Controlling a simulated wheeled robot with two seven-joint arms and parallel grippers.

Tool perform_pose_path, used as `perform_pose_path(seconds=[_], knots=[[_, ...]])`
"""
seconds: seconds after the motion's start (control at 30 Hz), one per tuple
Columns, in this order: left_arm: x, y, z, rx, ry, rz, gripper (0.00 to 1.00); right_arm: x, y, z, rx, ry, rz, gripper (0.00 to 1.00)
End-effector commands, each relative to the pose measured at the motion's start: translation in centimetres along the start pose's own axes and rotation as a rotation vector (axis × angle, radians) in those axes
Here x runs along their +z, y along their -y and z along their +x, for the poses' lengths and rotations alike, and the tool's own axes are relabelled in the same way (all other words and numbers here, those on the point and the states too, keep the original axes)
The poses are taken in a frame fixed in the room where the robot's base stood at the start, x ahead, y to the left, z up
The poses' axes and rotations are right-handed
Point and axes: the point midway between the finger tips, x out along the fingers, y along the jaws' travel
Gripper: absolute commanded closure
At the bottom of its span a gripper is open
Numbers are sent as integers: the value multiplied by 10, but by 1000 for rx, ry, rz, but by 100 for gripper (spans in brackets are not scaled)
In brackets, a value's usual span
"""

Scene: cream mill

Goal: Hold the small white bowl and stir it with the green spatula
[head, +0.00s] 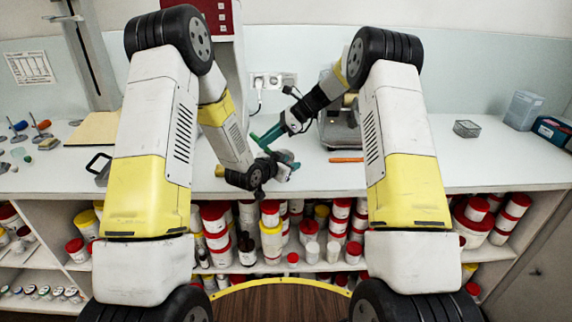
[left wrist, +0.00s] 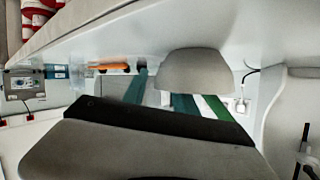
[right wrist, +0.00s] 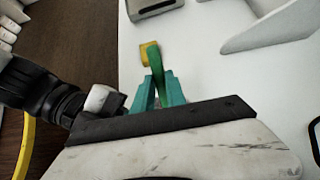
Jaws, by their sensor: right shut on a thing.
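The green spatula (right wrist: 155,66) sticks out from between the teal fingers of my right gripper (right wrist: 158,95), which is shut on it. In the head view the spatula (head: 262,138) points left and down from the right gripper (head: 287,124), above the counter. My left gripper (head: 277,164) is just below it, near the counter's front edge. In the left wrist view its teal fingers (left wrist: 162,95) stand apart. A pale grey rounded shape (left wrist: 195,70), apparently the small bowl, covers part of the right-hand finger. The bowl's inside is hidden, and I cannot tell whether the fingers touch it.
An orange tool (head: 346,160) lies on the counter (head: 420,145) right of the grippers. A metal device (head: 342,128) stands behind it. Shelves below hold several tubs. The counter's right part is mostly clear.

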Motion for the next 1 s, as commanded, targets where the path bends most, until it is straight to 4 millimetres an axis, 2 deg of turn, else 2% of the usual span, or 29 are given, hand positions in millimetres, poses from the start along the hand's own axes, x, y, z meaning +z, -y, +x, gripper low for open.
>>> perform_pose_path(seconds=[0.2, 0.37, 0.4, 1.0], knots=[[0, 0, 0, 0, 0, 0, 66, 0, 0, 0, 0, 0, 0, 100], [0, 0, 0, 0, 1, 0, 97, 0, 0, 0, 0, 0, 0, 100], [0, 0, 0, 1, 1, 0, 100, 0, 0, 0, 0, 0, 0, 100], [1, 0, 0, 1, 3, -1, 100, 10, -2, 6, 0, 0, 0, 100]])
